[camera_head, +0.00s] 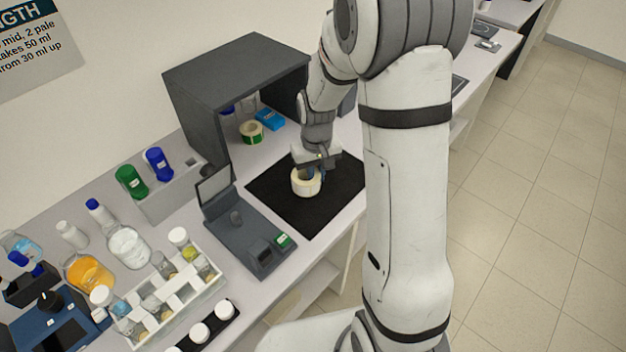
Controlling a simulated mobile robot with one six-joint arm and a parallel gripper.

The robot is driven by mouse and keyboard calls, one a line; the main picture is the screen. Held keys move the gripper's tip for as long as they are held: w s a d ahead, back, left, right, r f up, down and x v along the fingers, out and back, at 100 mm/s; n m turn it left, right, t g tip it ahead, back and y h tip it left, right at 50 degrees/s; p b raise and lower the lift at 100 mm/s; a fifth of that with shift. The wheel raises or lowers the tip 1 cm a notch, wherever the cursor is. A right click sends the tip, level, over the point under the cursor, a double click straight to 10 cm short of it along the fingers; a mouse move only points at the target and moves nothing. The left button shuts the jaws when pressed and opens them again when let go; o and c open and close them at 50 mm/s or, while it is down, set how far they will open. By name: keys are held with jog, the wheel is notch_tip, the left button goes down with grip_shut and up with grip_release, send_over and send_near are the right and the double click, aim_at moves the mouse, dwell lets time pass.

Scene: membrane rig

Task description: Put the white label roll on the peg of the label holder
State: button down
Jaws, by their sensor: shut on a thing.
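The white label roll (306,188) is over the black mat. My gripper (314,168) points down and is shut on it, with the fingers at its upper edge. I cannot tell whether the roll touches the mat. The stub is bare. The roll is apart from it, to the right.
A dark open-fronted cabinet (225,72) stands behind, with a green-sided roll (251,133) and a blue box (270,119) inside. A white vial rack (170,298), bottles and flasks crowd the left bench. Much of the black mat (300,222) is clear.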

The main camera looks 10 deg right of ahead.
aim_at(316, 195)
jog(key=shift+f+p, duration=0.4)
jog(key=shift+f, duration=1.9)
jog(key=shift+f, duration=0.15)
jog(key=c, duration=1.5)
grip_release()
jog(key=shift+o, duration=0.2)
